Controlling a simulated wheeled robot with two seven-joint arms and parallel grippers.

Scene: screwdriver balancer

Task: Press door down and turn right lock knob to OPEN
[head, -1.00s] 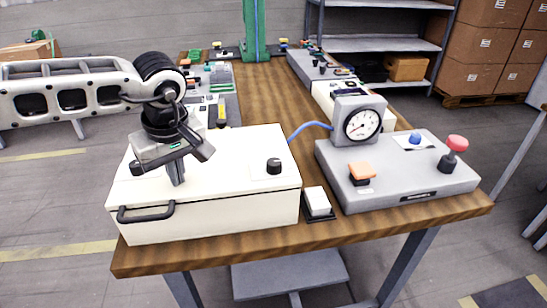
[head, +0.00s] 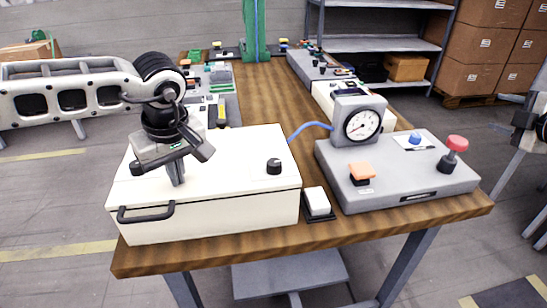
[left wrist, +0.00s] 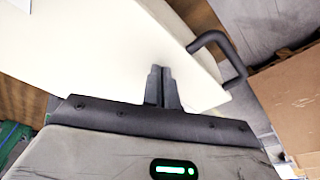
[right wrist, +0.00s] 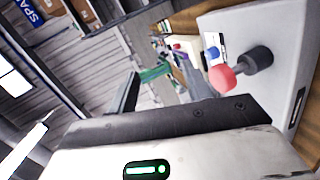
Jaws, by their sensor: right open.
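The cream box with its flat door (head: 225,195) stands at the front left of the table; the door looks closed. The right lock knob (head: 274,166) is a black knob on the door's right side; its setting is too small to read. A second dark knob (head: 137,168) is at the left, beside my gripper. My left gripper (head: 177,183) has its fingers together, pointing down at the door's top, seemingly touching it. The left wrist view shows the shut fingers (left wrist: 160,85) near the black handle (left wrist: 218,50). My right gripper (right wrist: 128,92) is open and empty, away from the box.
A grey console (head: 400,185) with a gauge (head: 362,125), an orange switch (head: 362,172) and a red-topped lever (head: 456,146) stands right of the box. A white rocker switch (head: 317,202) sits between them. Shelves (head: 385,45) and cartons are behind. Space above the right knob is clear.

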